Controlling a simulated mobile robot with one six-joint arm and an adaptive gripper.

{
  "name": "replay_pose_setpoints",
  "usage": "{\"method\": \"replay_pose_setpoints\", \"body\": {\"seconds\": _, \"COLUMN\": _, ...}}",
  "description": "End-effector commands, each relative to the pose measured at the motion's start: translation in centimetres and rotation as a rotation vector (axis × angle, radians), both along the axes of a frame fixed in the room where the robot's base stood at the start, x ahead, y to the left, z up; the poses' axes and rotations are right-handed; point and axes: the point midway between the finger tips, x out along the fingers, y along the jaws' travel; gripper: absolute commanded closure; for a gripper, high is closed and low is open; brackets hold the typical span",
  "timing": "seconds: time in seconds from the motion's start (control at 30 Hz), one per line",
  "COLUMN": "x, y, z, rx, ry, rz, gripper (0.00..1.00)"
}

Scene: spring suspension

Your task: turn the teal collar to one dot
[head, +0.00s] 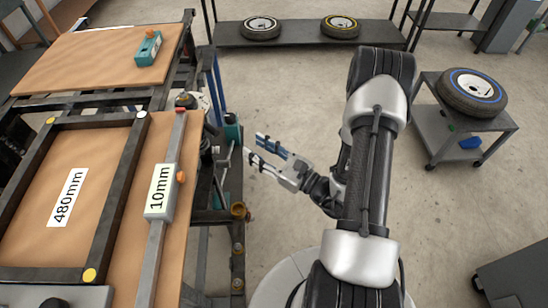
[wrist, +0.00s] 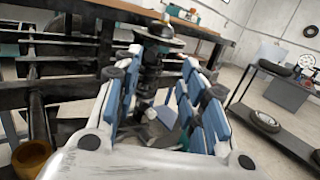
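A dark upright spring strut (wrist: 152,75) stands ahead, between my fingers in the wrist view, with a pale metal cap on top. In the head view a teal part (head: 233,131) shows beside the bench frame, just beyond my fingertips; I cannot tell for sure that it is the collar. No dots on a collar can be made out. My gripper (head: 255,147) is open and empty, its blue-padded fingers (wrist: 162,66) spread on either side of the strut's line of sight. In the head view the fingertips look short of the teal part. The strut's lower part is partly hidden.
A bench with a dark frame (head: 118,185), a 480mm label and a 10mm gauge (head: 160,192) is at left. A brass-coloured ring (wrist: 31,158) is near, left of my gripper. A cart (head: 460,124) with a tyre stands right. Open floor lies between.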

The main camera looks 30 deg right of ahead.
Motion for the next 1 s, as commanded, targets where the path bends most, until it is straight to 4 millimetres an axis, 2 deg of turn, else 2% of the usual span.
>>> {"method": "replay_pose_setpoints", "body": {"seconds": 0.63, "x": -4.0, "y": -2.2, "z": 0.0, "rx": 0.0, "ry": 0.0, "rz": -0.003, "gripper": 0.62}}
{"method": "replay_pose_setpoints", "body": {"seconds": 1.0, "x": -4.5, "y": -2.3, "z": 0.0, "rx": 0.0, "ry": 0.0, "rz": 0.0, "gripper": 0.62}}
